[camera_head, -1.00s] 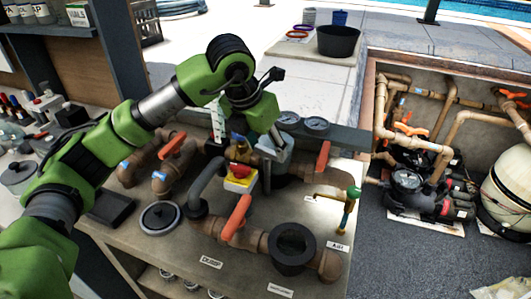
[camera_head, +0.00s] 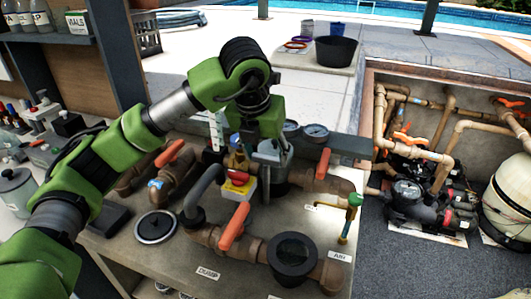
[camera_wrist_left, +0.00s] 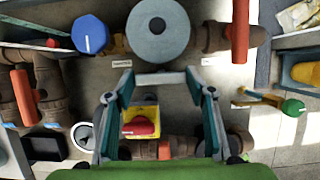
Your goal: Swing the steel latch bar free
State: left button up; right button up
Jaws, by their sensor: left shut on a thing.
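My left gripper (camera_head: 270,158) reaches down over the middle of the pipework bench in the head view. In the left wrist view its two fingers (camera_wrist_left: 160,85) stand apart, with a short grey steel piece, apparently the latch bar (camera_wrist_left: 160,78), held between their tips. This bar lies against the near side of a round grey canister top (camera_wrist_left: 158,28). A yellow box with a red button (camera_head: 238,186) sits just left of the gripper. My right gripper is not in view.
Orange-handled pipes (camera_head: 235,226) and a dark round fitting (camera_head: 292,257) are in front of the gripper. A brass tap with a green knob (camera_head: 352,205) is to the right. Gauges (camera_head: 315,132) stand behind. A round black lid (camera_head: 155,226) lies on the left.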

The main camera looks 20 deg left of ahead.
pick_arm(q)
jog(key=o, duration=0.8)
jog(key=shift+o, duration=0.2)
jog(key=v, duration=1.2)
